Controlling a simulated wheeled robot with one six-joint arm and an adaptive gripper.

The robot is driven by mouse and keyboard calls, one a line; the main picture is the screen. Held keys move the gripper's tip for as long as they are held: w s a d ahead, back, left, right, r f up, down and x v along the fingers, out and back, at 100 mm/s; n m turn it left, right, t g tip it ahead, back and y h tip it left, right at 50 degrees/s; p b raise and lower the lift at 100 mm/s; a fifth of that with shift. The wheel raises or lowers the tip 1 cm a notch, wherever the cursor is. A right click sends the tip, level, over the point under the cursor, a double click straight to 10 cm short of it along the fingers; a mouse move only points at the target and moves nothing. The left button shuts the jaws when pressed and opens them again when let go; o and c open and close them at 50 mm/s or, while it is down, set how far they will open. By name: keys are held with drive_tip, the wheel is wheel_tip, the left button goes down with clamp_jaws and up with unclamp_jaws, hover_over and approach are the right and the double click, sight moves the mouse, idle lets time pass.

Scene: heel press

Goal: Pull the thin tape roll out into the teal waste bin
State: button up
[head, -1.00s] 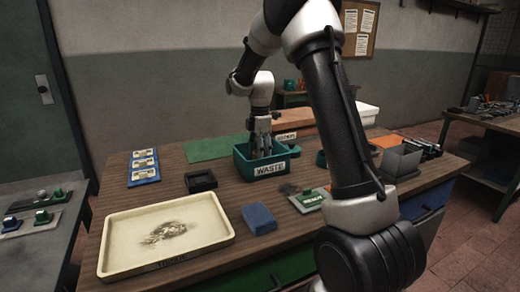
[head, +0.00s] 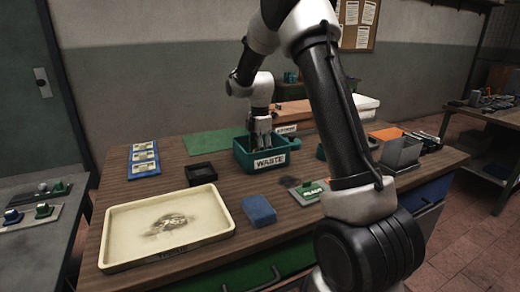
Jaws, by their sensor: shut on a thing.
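The teal waste bin (head: 272,163) stands near the middle of the table, its white WASTE label facing me. My gripper (head: 261,146) points down into the bin, with its fingertips hidden behind the front wall. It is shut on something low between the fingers. I cannot make out the thin tape roll itself; the bin wall and the fingers hide what is held.
A cream tray (head: 112,250) with a dark smudge lies front left, a blue block (head: 259,210) to its right. A black square dish (head: 200,174) sits left of the bin. A grey box (head: 400,153) stands right, beyond my arm.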

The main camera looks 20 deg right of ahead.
idle(0.4)
drive_tip(key=o, duration=1.1)
drive_tip(key=shift+c, duration=0.2)
drive_tip(key=shift+o, duration=1.3)
wheel_tip(320, 180, up, 11)
idle(0.7)
